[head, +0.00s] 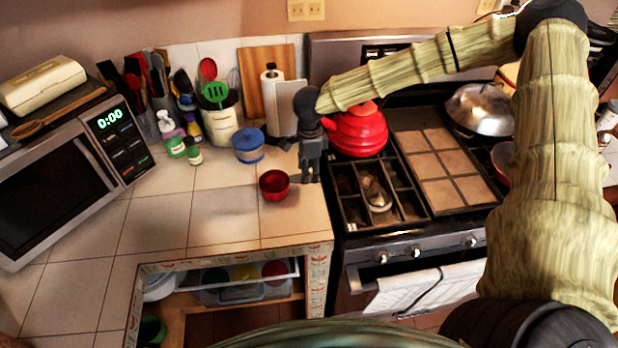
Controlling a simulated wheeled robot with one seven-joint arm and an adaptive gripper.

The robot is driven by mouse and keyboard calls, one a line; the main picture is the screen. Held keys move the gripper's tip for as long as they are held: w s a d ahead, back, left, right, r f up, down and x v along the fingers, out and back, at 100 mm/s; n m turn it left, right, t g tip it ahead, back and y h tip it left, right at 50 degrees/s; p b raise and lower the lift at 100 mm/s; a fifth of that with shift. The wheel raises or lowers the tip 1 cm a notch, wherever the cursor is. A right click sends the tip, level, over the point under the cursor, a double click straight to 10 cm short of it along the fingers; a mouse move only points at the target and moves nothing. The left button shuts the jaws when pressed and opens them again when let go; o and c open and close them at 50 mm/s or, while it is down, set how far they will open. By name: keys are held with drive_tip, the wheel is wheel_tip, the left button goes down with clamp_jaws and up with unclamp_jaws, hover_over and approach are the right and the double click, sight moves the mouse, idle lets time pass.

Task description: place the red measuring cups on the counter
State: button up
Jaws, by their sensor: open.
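The red measuring cups (273,185) look like a small red round cup standing on the tiled counter (222,222), near its right edge by the stove. I cannot tell whether several are nested there.
A red kettle (358,132) sits on the stove (412,240) at right. A microwave (60,185) is at left. The front tiles are clear.

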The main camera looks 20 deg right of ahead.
wheel_tip(320, 180, up, 8)
drive_tip(key=b, duration=0.1)
drive_tip(key=shift+b, duration=0.35)
drive_tip(key=shift+d+f, duration=0.1)
idle(1.3)
